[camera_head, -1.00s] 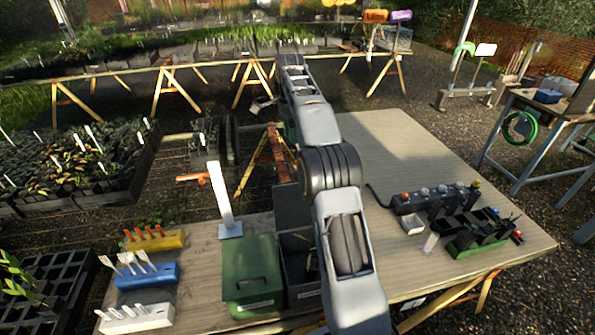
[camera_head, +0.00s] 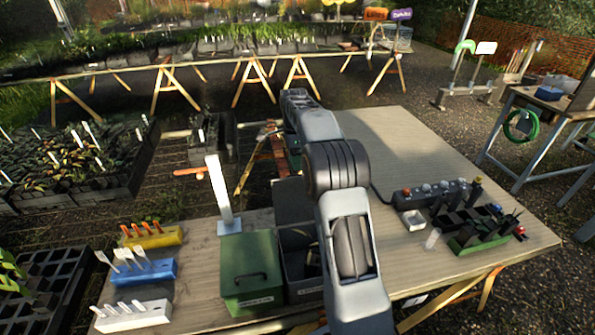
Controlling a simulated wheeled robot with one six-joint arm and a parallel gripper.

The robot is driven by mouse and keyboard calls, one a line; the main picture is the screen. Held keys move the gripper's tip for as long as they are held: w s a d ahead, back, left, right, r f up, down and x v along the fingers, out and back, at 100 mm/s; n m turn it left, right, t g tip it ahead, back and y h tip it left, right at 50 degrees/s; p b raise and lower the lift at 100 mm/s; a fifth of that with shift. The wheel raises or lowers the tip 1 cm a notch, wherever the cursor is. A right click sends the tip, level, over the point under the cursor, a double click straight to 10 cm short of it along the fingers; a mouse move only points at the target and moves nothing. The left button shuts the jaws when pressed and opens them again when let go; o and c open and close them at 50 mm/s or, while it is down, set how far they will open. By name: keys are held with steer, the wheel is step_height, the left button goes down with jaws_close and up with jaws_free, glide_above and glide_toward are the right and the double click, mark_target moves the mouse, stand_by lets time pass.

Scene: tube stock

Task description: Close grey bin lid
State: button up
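The grey bin (camera_head: 303,292) stands on the wooden table, right beside the green bin. Its dark grey lid (camera_head: 292,200) is open and stands upright at the bin's back edge. Part of the bin's inside shows, with something small and pale in it. My arm crosses in front of the bin's right side and hides that part.
The green bin (camera_head: 251,288) is shut, with a handle on top. A white upright post (camera_head: 219,190) stands behind it. Yellow, blue and white tool blocks are at left. A green tray (camera_head: 480,236) and a dark knobbed rack are at right. The table's back right is clear.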

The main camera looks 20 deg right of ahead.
steer(key=shift+x, duration=1.55)
jaws_close()
